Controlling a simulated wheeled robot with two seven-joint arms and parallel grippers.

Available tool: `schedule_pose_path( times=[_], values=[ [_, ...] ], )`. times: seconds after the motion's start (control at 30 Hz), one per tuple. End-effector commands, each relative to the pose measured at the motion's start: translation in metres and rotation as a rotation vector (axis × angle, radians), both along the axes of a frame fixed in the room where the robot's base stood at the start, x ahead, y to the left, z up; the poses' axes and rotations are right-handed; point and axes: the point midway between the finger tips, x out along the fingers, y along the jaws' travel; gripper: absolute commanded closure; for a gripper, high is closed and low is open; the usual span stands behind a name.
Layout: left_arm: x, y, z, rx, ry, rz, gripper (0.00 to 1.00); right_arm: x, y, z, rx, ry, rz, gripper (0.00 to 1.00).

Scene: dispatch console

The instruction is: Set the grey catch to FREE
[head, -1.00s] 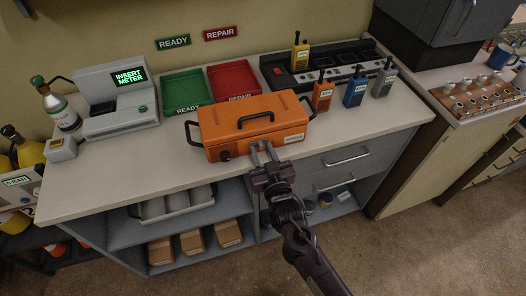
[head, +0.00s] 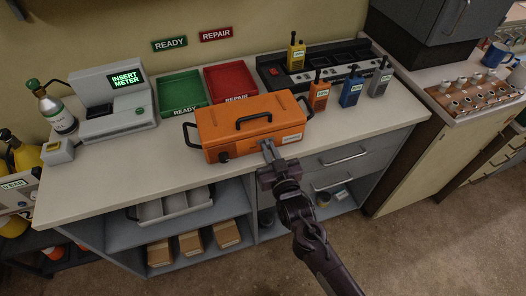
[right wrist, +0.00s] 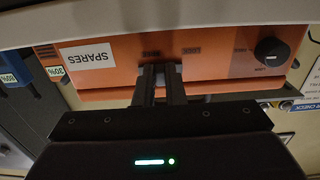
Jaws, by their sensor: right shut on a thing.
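An orange case (head: 235,130) with black handles sits on the counter. Its front face shows in the right wrist view (right wrist: 110,75), upside down, with a white SPARES label and a black round knob (right wrist: 271,50). My right gripper (head: 268,147) is at the lower front edge of the case, right of the knob in the head view. Its two fingers (right wrist: 161,72) are shut on the small grey catch (right wrist: 160,67), which they mostly hide. Small words are printed on the case above the fingertips; which one the catch points to cannot be told. My left gripper is out of view.
Behind the case are a green READY tray (head: 183,90) and a red REPAIR tray (head: 232,83). Several radios and a black charger (head: 325,72) stand at the right. A grey meter console (head: 113,105) is at the left. The counter's front strip is clear.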

Motion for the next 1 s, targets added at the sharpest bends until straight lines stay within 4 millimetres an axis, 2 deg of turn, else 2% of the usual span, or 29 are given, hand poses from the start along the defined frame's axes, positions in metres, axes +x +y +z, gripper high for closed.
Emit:
schedule_pose_path(
  times=[0.13,0.17,0.33,0.67,1.0],
  values=[
    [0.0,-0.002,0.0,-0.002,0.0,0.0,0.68,0.0,-0.001,0.0,0.0,0.0,-0.004,1.0],
    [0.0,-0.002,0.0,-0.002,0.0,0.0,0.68,0.0,-0.001,0.0,0.0,0.0,-0.004,0.89],
    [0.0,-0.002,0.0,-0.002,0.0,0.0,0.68,0.0,-0.001,0.0,0.001,0.0,-0.003,0.67],
    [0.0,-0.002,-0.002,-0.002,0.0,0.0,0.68,-0.004,-0.002,-0.002,0.001,0.001,-0.002,0.67],
    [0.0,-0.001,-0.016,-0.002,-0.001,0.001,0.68,-0.056,-0.018,-0.004,0.0,0.003,-0.002,0.67]
  ],
)
